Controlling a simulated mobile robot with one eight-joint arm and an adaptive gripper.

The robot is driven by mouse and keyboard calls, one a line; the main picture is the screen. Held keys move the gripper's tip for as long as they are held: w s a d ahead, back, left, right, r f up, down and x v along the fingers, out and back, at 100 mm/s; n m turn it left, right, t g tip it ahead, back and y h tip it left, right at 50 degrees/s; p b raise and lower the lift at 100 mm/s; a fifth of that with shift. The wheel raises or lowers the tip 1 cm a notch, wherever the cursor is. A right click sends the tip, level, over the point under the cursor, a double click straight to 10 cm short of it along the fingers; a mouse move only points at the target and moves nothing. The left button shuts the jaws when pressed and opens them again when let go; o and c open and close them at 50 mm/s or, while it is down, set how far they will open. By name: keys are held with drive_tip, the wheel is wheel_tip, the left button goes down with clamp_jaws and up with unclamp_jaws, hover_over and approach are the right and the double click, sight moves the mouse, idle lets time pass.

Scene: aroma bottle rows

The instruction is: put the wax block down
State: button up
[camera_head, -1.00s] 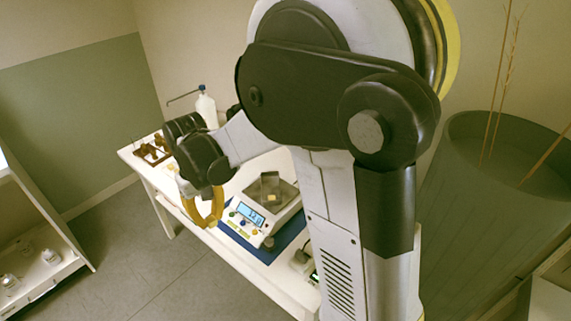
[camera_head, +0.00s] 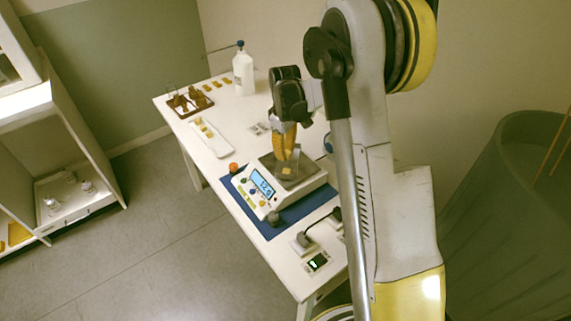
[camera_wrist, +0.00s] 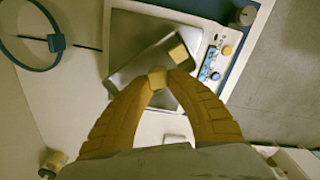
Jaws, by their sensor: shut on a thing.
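My gripper (camera_head: 285,152) has yellow ribbed fingers and points down over the scale's pan. In the wrist view my gripper (camera_wrist: 157,80) is shut on a small pale yellow wax block (camera_wrist: 157,76), held between the fingertips. Beyond it a metal weighing tray (camera_wrist: 135,75) rests on the scale pan (camera_wrist: 125,25). Another yellow block (camera_wrist: 178,53) is in the tray's far end. The scale (camera_head: 258,196) has a lit blue display; its digits are too small to read surely. I cannot tell whether the held block touches the tray.
The scale stands on a blue mat (camera_head: 270,231). Behind it are a white dish (camera_head: 219,149) with several wax pieces, a brown rack (camera_head: 180,104) and a white wash bottle (camera_head: 243,72). A small device (camera_head: 317,262) and a plug (camera_head: 301,243) lie at the near end.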

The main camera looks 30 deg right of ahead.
sight(286, 165)
wheel_tip(286, 165, down, 4)
drive_tip(key=shift+w+d+f+b, duration=0.1)
drive_tip(key=shift+d+f+b, duration=0.05)
drive_tip(key=shift+b, duration=0.85)
drive_tip(key=o, duration=0.4)
drive_tip(key=shift+f, duration=0.1)
drive_tip(key=shift+o, duration=0.4)
